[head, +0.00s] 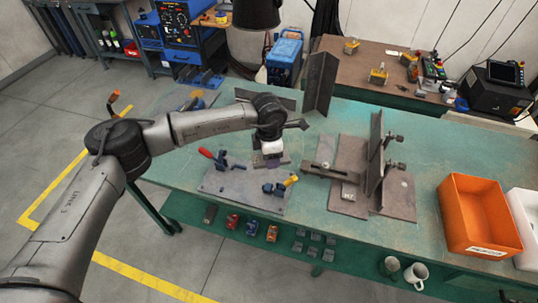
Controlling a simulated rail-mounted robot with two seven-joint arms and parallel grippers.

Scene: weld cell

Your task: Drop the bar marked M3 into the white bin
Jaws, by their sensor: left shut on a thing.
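My left gripper (271,152) reaches in over the green table, pointing down, just behind a grey plate with clamps. It is shut on a small dark piece (273,162), mostly hidden under the gripper. No M3 mark can be read on it or anywhere else. The white bin (525,232) stands at the right edge of the view, cut off by the frame, on the table beside an orange bin. My right gripper is not in view.
The orange bin (478,215) stands left of the white bin. Upright steel plates in a fixture (375,165) rise between my left gripper and the bins. The clamp plate (243,190) lies in front. The green table (425,150) is bare behind the orange bin.

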